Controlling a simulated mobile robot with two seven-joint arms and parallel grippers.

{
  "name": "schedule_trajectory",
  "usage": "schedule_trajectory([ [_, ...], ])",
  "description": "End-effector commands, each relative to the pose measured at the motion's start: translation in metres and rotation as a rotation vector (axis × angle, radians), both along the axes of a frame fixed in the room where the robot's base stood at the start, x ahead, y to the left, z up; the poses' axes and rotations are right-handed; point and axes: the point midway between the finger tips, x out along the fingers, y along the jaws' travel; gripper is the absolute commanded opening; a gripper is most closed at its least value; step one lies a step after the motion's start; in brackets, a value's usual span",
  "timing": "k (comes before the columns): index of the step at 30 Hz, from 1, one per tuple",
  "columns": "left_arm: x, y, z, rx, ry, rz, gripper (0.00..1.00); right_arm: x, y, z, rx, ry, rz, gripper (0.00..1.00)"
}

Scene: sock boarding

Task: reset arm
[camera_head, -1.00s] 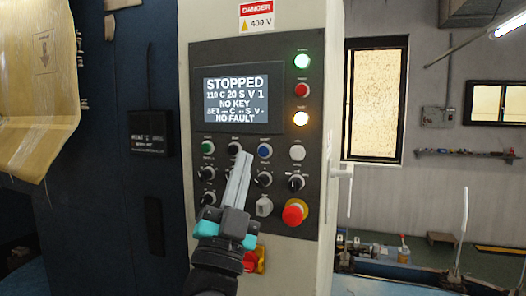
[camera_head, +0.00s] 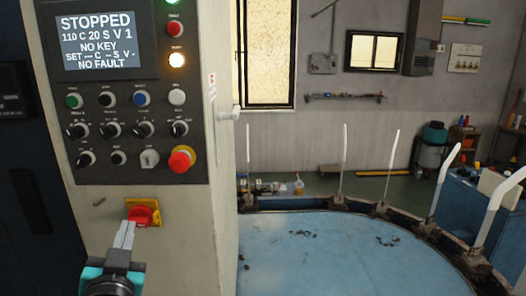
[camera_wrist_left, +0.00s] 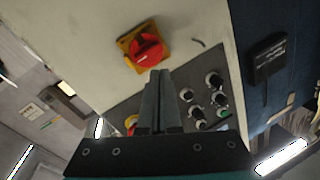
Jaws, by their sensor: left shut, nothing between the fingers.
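My left gripper (camera_head: 124,235) is at the lower left of the head view, its two grey fingers shut together with nothing between them. Its tips appear just below the red rotary switch (camera_head: 143,214) on a yellow plate; I cannot tell whether they touch it. In the left wrist view the shut fingers (camera_wrist_left: 160,85) point up the picture, and the red switch (camera_wrist_left: 146,50) shows beyond them. The control panel (camera_head: 120,170) has a lit screen (camera_head: 93,40) reading STOPPED, NO KEY, NO FAULT. My right gripper is not in view.
A red emergency button (camera_head: 182,159) and several knobs sit on the panel. Right of the cabinet is a round blue table (camera_head: 340,255) with upright white boards (camera_head: 393,150) along its rim and dark scraps on top.

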Motion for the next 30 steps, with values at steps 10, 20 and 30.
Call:
schedule_trajectory([
  [10, -0.127, -0.047, -0.209, -0.290, 0.823, -0.064, 0.00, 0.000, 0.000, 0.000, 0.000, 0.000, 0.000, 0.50],
  [20, -0.234, -0.088, -0.294, -0.397, 1.276, -0.150, 0.00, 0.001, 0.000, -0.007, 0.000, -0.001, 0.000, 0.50],
  [30, -0.228, -0.090, -0.422, -0.395, 1.320, -0.142, 0.00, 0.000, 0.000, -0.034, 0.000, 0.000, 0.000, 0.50],
])
